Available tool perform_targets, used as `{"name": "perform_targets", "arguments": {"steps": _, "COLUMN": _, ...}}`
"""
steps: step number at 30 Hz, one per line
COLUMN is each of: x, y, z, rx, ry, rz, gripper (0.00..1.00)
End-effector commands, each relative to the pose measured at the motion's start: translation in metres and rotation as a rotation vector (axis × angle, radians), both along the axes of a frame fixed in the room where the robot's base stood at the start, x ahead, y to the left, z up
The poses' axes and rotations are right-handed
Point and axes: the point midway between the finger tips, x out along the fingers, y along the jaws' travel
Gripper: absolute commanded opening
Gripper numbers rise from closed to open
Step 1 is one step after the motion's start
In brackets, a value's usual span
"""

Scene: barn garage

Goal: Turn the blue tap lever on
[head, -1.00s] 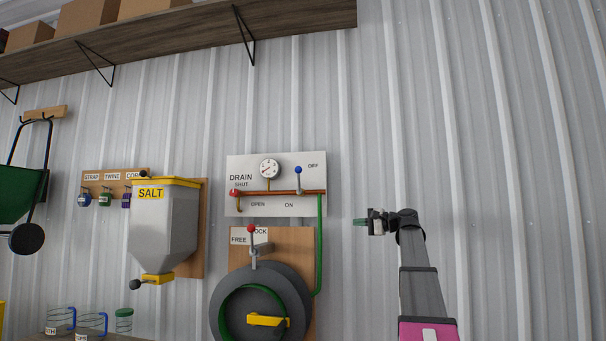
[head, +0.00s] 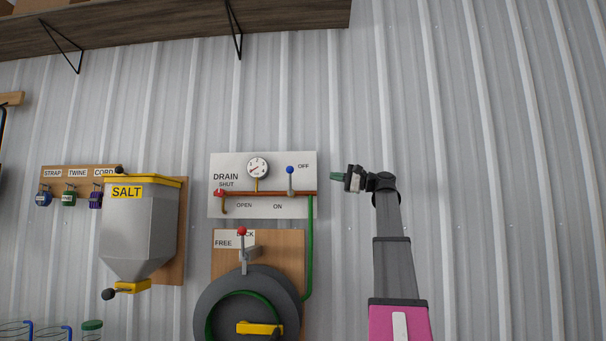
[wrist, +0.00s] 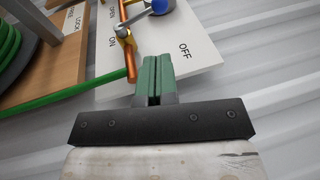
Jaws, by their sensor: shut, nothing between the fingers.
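The tap lever with a blue ball knob (head: 290,170) stands upright on the copper pipe (head: 262,193) of the white drain board (head: 230,165). Its knob is close to the OFF label, and ON is printed below the pipe. In the wrist view the blue knob (wrist: 161,6) is at the top edge, partly cut off, with the pipe (wrist: 128,50) below it. My gripper (head: 334,176) is right of the board, pointing left, apart from the lever. Its green fingers (wrist: 152,82) are shut together and empty, in front of the board's edge near the pipe's end.
A red-knobbed lever (head: 242,232) and a hose reel (head: 215,300) are below the board. A green hose (head: 309,250) drops from the pipe's right end. A salt hopper (head: 140,230) hangs at left. The corrugated wall at right is bare.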

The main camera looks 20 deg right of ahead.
Motion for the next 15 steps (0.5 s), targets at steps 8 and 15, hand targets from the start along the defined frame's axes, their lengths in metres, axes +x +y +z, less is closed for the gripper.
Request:
{"name": "perform_targets", "arguments": {"steps": 8, "x": 0.017, "y": 0.025, "z": 0.006, "rx": -0.001, "ry": 0.000, "rz": 0.002, "gripper": 0.00}}
{"name": "perform_targets", "arguments": {"steps": 15, "x": 0.042, "y": 0.062, "z": 0.015, "rx": -0.001, "ry": 0.000, "rz": 0.002, "gripper": 0.00}}
